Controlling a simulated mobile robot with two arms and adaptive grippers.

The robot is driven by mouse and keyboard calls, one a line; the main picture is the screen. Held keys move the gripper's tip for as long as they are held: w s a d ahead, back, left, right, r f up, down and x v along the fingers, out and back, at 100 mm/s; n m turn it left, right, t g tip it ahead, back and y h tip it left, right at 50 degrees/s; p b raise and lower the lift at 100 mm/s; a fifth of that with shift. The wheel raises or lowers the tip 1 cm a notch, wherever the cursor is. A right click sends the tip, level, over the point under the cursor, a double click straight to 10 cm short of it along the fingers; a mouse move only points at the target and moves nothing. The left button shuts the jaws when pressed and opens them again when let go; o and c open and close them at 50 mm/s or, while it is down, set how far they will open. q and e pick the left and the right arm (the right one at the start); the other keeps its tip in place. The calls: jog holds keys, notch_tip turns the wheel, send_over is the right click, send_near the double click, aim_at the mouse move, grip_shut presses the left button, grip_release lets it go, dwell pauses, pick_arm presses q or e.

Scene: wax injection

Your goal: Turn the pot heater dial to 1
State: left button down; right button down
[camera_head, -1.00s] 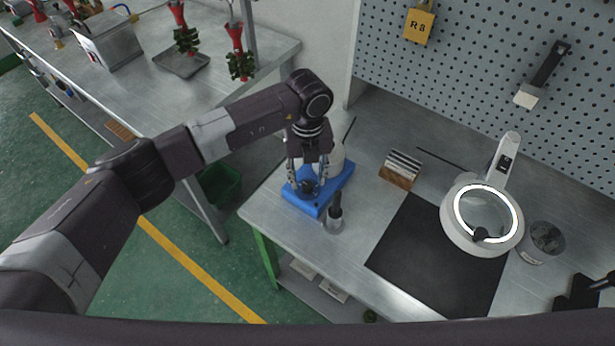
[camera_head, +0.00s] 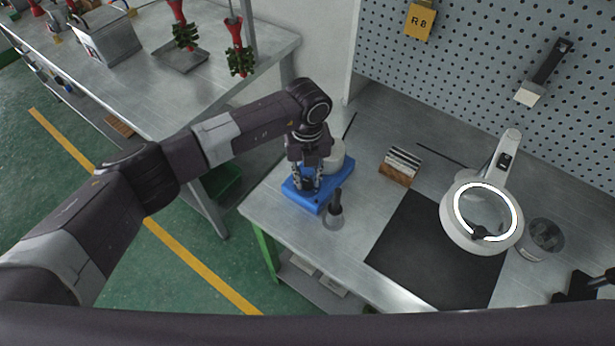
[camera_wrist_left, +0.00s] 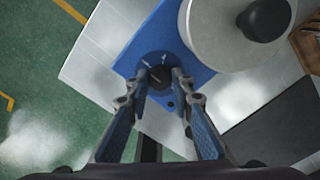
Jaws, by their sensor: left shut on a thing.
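The blue pot heater (camera_head: 341,182) sits at the left end of the workbench, with a light grey pot (camera_head: 337,156) on it. In the left wrist view the heater (camera_wrist_left: 188,75) carries a black dial (camera_wrist_left: 157,82) with pale marks around it; the marks are too small to read. The pot (camera_wrist_left: 225,30) with its black knob stands right beside the dial in that view. My left gripper (camera_head: 307,186) points down over the heater. Its two fingers (camera_wrist_left: 160,78) are closed around the dial from either side.
A wooden block with plates (camera_head: 400,167), a black mat (camera_head: 437,255) and a ring-lit magnifier (camera_head: 487,213) are to the right. The bench's left edge is near the heater.

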pick_arm(q)
jog(key=shift+f+m+b, duration=0.15)
jog(key=shift+m+b, duration=0.45)
jog(key=shift+b, duration=0.25)
jog(key=m+b, duration=0.7)
jog(key=b, duration=0.2)
jog(key=shift+f, duration=0.1)
jog(key=shift+r+m+b, duration=0.25)
jog(key=shift+m+b, duration=1.55)
jog(key=shift+b, duration=0.05)
jog(key=c, duration=1.7)
grip_release()
